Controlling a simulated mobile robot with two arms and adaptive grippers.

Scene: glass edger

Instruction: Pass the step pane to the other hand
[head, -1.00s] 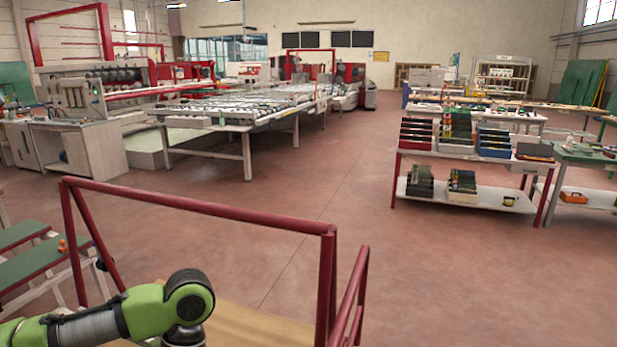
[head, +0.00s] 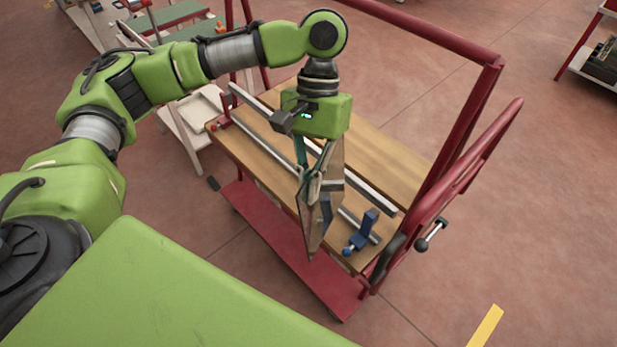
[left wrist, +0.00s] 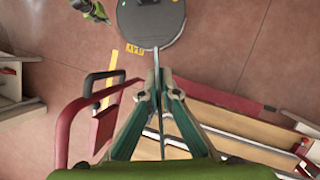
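The step pane (head: 310,222) is a thin, see-through brownish sheet hanging upright below my left gripper (head: 316,182) in the head view. In the left wrist view the pane (left wrist: 157,72) shows nearly edge-on as a thin strip between the fingertips of my left gripper (left wrist: 159,96). The left fingers are shut on the pane and hold it over the wooden-topped cart. The head view does not show my right gripper. A small green and dark arm end, likely my right gripper (left wrist: 97,14), shows at the top of the left wrist view, too small to read its fingers.
The red-framed cart (head: 375,150) has a wooden top with metal rails (head: 270,138) and a blue clamp (head: 363,232) below and right of the pane. Its red handle (head: 465,180) rises at the right. Open floor (head: 540,200) lies right of the cart.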

